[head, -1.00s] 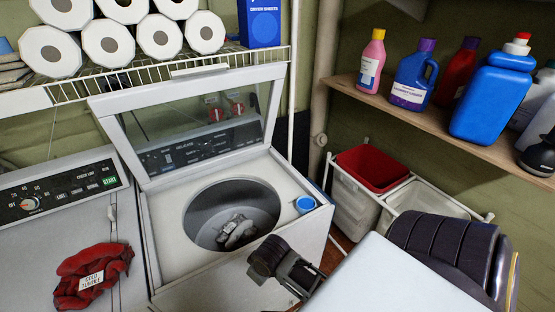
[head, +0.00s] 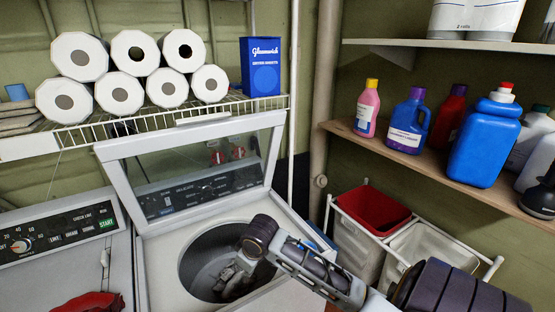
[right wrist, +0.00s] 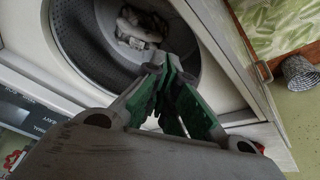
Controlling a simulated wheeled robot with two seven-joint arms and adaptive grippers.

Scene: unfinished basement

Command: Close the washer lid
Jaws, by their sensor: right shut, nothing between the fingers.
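The washer lid (head: 190,137) stands open, tilted back from the top of the washer (head: 162,262). It has a white frame and a dark glassy window. The round drum opening (head: 200,268) is uncovered, with crumpled grey cloth (head: 232,276) inside. My left gripper is not in view.
A wire shelf (head: 150,118) with paper rolls and a blue box (head: 260,68) hangs behind the lid. A wooden shelf (head: 440,168) with several bottles is at right, above red and white bins (head: 372,208). A second machine (head: 55,262) with a red cloth (head: 90,302) stands at left.

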